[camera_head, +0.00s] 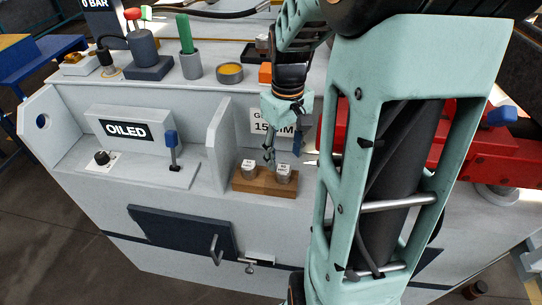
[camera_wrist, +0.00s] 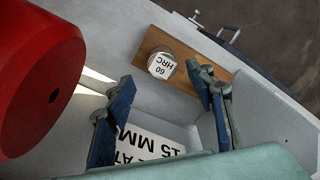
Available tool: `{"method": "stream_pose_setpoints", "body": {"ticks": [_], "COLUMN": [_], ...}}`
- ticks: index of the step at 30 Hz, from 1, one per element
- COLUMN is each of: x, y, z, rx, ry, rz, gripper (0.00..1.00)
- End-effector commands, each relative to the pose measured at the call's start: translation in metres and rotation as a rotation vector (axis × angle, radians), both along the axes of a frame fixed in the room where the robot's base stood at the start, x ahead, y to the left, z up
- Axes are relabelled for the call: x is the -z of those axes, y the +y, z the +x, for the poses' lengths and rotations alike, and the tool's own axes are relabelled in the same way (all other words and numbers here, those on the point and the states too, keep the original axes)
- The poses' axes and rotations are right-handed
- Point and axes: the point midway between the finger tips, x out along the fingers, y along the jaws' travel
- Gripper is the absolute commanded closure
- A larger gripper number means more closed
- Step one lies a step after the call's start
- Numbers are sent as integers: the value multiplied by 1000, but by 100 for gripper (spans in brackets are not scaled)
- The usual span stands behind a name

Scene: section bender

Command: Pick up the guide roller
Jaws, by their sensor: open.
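Two short metal cylinders with white labelled tops stand on a wooden block (camera_head: 264,188), a left one (camera_head: 249,171) and a right one (camera_head: 283,174). Either could be the guide roller; the head view does not settle which. My gripper (camera_head: 282,150) points down just above the block, near the right cylinder. In the wrist view my gripper (camera_wrist: 160,78) is open, with a cylinder marked "60 HRC" (camera_wrist: 161,64) showing beyond and between its blue-padded fingers. It holds nothing. The right finger covers part of the wooden block (camera_wrist: 184,57), and the other cylinder appears hidden there.
A "15 MM" plate (camera_wrist: 150,147) lies close beneath my fingers in the wrist view. A large red round part (camera_wrist: 40,80) is at the left there. An upright grey panel (camera_head: 220,145) and a blue-knobbed lever (camera_head: 172,140) stand left of the block.

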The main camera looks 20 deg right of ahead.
Motion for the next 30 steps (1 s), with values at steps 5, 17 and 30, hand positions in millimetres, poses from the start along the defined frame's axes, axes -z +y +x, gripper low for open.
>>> {"method": "stream_pose_setpoints", "body": {"ticks": [5, 17, 30], "x": [23, 52, 51], "y": [3, 4, 4], "z": [-4, -4, -4], "rx": [0, 0, 0], "ry": [4, 0, 0], "rz": [1, -1, 0], "gripper": [50, 50, 89]}}
